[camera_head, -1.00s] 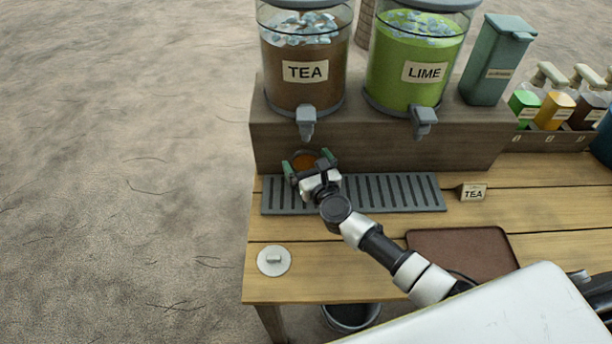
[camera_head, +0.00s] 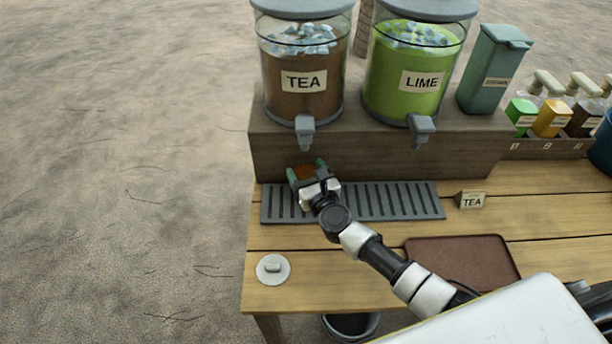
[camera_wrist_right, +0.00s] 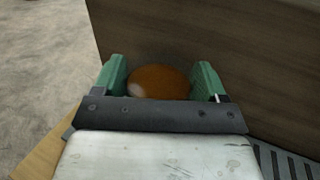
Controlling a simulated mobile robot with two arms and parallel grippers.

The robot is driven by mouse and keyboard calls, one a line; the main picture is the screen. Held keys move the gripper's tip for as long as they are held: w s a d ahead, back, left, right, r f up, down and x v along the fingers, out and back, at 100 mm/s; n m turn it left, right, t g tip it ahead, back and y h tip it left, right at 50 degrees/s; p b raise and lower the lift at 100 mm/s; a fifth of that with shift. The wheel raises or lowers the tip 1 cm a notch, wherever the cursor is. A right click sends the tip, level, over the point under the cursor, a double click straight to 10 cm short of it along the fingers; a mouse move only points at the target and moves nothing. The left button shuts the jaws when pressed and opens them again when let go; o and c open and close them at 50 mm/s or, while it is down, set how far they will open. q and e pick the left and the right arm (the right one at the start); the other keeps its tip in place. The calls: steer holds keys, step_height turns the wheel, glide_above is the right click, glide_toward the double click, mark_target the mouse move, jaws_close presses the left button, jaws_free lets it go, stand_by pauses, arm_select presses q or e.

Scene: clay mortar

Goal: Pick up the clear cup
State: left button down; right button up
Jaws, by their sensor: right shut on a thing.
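The clear cup (camera_head: 304,172) holds orange-brown liquid and stands at the left end of the grey drip tray (camera_head: 400,203), below the TEA dispenser's tap. In the right wrist view the liquid in the cup (camera_wrist_right: 158,82) shows as an orange-brown round between green fingers. My right gripper (camera_head: 306,172) is shut on the cup, one finger on each side; in the wrist view the gripper (camera_wrist_right: 160,80) hides the cup's near side. Whether the cup's base touches the tray cannot be told. My left gripper is not in view.
The TEA dispenser (camera_head: 303,85) and LIME dispenser (camera_head: 410,85) stand on a wooden riser (camera_head: 400,150) just behind the cup. A white lid (camera_head: 273,269), a brown tray (camera_head: 462,262) and a TEA sign (camera_head: 472,201) are on the table. The front-left tabletop is mostly clear.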

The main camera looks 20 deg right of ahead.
step_height(320, 180, up, 8)
steer(key=p, duration=0.5)
steer(key=s+a+f+b, duration=0.1)
steer(key=s+a, duration=0.4)
steer(key=s, duration=1.4)
steer(key=shift+a+b, duration=0.2)
steer(key=shift+b, duration=0.7)
